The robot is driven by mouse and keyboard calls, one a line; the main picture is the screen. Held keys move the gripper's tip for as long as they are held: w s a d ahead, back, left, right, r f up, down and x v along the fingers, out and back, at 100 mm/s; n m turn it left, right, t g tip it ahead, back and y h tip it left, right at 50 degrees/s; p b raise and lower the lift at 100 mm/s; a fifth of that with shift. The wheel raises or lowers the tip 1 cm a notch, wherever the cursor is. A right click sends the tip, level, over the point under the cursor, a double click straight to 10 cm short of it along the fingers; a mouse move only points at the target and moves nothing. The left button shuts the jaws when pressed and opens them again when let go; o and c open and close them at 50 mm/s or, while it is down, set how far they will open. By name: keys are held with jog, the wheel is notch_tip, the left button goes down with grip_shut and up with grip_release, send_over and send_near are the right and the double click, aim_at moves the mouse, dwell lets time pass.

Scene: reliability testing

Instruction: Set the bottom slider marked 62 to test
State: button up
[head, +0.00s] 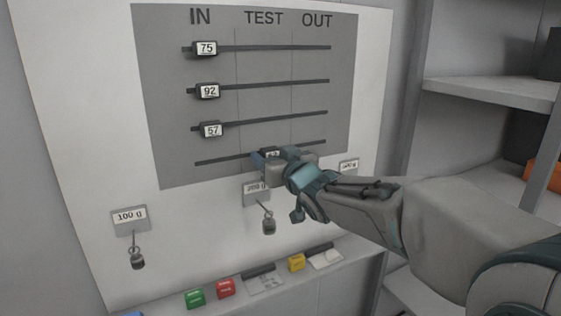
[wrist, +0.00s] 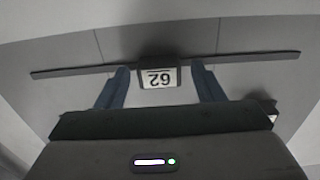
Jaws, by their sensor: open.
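The bottom slider marked 62 (wrist: 158,76) is a dark block with a white label, upside down in the wrist view. It sits on the lowest rail between the two thin divider lines, in the TEST column. In the head view the slider (head: 271,154) is mostly hidden by my gripper (head: 274,157). In the wrist view my gripper (wrist: 160,70) is open, with one blue finger on each side of the slider and a visible gap to each. The grey panel (head: 185,110) has columns headed IN, TEST and OUT.
Sliders 75 (head: 206,48), 92 (head: 207,91) and 57 (head: 212,129) are in the IN column. Below hang weights, including one under the 100 g label (head: 137,260). A ledge with green (head: 194,298) and red (head: 226,288) blocks runs underneath. Shelves (head: 490,92) stand at right.

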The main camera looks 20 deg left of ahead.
jog(key=v, duration=1.3)
jog(key=shift+s+d, duration=0.25)
jog(key=d+f+m+g+h+p, duration=0.1)
jog(key=d+f+m+h+p, duration=0.25)
jog(key=d, duration=0.55)
jog(key=d+f+m+h, duration=0.35)
jog(key=d+h, duration=0.35)
jog(key=d, duration=0.3)
jog(key=s+d+f+m+g+h+p, duration=0.1)
jog(key=s+d+f+g, duration=0.3)
jog(key=s, duration=0.4)
jog(key=s+d+f+m+g+h+p, duration=0.1)
jog(key=s+d+f+g+p, duration=0.2)
jog(key=s+d+g, duration=0.2)
jog(key=s, duration=0.3)
jog(key=shift+s+f, duration=0.35)
jog(key=shift+f, duration=0.05)
jog(key=shift+d, duration=0.1)
